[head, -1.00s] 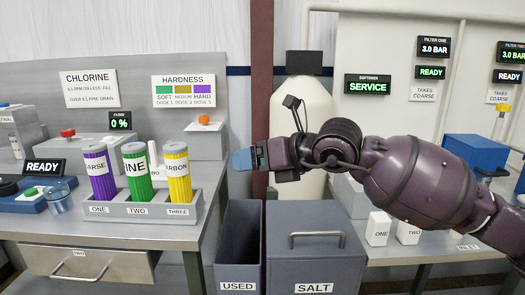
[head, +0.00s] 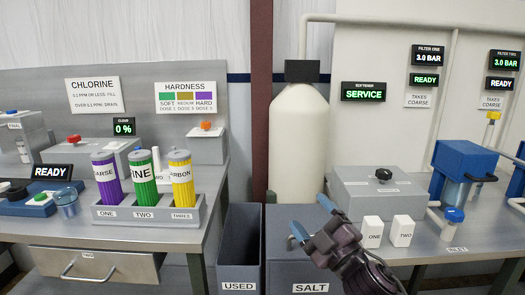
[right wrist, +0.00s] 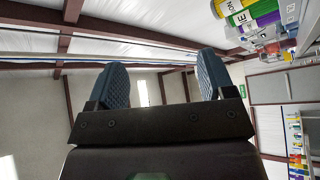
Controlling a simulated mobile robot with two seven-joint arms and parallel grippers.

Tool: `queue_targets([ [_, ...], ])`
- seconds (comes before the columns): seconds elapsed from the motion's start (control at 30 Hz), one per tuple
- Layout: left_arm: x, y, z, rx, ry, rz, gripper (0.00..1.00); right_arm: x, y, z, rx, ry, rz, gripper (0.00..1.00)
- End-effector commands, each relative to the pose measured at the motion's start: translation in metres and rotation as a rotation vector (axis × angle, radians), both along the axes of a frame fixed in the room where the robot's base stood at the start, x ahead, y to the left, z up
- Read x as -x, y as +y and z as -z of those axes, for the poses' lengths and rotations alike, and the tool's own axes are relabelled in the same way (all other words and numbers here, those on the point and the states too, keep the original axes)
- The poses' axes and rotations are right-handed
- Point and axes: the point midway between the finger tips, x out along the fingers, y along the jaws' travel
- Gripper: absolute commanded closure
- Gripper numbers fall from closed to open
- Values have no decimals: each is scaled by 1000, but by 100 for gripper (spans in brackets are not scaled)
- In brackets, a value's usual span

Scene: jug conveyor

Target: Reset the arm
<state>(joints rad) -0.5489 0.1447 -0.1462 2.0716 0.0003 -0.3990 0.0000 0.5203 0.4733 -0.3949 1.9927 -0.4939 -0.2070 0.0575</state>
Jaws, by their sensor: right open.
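My right gripper (head: 297,236) is low in the head view, in front of the grey salt bin (head: 290,270). Its blue fingers stand apart with nothing between them. In the right wrist view the two fingers (right wrist: 164,85) are also spread and empty, with the ceiling and far walls behind them. My left gripper is not in view.
Purple, green and yellow cartridges stand in a grey rack (head: 150,215) on the left bench. A used bin (head: 239,250) stands left of the salt bin. White blocks ONE (head: 372,232) and TWO (head: 402,231) stand on the right bench near a grey box (head: 375,190).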

Motion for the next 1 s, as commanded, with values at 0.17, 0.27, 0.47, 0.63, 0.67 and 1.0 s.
queue_targets([
  [0.17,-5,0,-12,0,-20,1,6,21,-40,67,-161,280,91,24],
  [0.27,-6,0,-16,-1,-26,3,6,39,-59,104,-247,421,135,24],
  [0.47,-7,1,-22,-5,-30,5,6,88,-94,173,-413,663,223,24],
  [0.63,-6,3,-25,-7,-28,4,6,142,-120,222,-531,813,305,24],
  [0.67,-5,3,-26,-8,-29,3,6,152,-125,230,-546,834,324,24],
  [1.0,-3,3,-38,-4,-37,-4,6,277,-165,305,-629,1042,536,24],
])
